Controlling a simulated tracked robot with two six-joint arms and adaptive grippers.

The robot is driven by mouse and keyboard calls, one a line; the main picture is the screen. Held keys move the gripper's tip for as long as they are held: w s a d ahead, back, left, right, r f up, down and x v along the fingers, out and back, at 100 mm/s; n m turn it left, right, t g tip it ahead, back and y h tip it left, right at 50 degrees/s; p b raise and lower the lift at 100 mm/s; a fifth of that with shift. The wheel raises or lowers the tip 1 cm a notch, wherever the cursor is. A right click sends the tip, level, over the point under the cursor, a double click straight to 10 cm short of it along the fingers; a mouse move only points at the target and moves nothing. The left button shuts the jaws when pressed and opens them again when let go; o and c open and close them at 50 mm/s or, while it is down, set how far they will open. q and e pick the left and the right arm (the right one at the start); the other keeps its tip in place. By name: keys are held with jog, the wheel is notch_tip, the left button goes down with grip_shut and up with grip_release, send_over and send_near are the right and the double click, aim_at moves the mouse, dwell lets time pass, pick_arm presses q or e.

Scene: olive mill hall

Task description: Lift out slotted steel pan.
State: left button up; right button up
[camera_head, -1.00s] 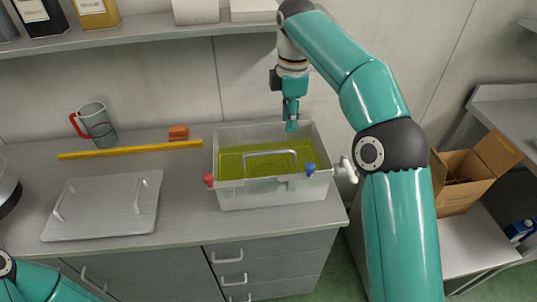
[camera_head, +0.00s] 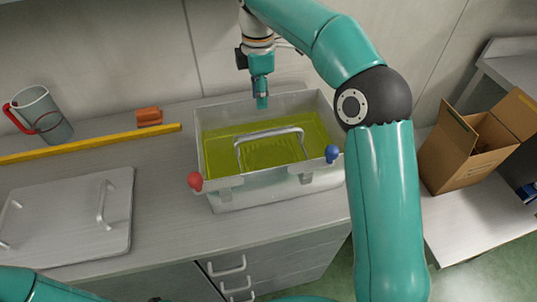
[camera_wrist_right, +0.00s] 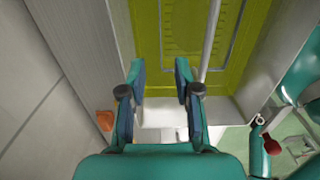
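The slotted steel pan sits in yellow-green oil in a clear bin (camera_head: 280,198). Its arched steel handle (camera_head: 270,133) stands above the oil in the head view. In the right wrist view the slotted pan (camera_wrist_right: 180,28) shows through the oil, with the handle bar (camera_wrist_right: 210,38) running upright just right of the fingers. My right gripper (camera_head: 262,98) points down over the bin's back side, behind the handle and apart from it. The right wrist view shows its fingers (camera_wrist_right: 160,72) open and empty. My left gripper is out of view; only part of the left arm shows at bottom left.
A steel lid (camera_head: 70,215) with two handles lies left of the bin. A yellow bar (camera_head: 90,143), an orange block (camera_head: 149,117) and a red-handled jug (camera_head: 43,115) are behind it. Red (camera_head: 195,181) and blue (camera_head: 332,154) knobs edge the bin. An open carton (camera_head: 465,160) stands right.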

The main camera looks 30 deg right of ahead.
jog(key=b, duration=0.1)
send_over(264, 132)
jog(key=f, duration=0.8)
jog(key=shift+w+a, duration=0.1)
jog(key=shift+a, duration=0.15)
jog(key=shift+d+f, duration=0.15)
jog(key=shift+f, duration=1.15)
jog(key=shift+d+f, duration=0.1)
jog(key=shift+f, duration=1.15)
grip_shut()
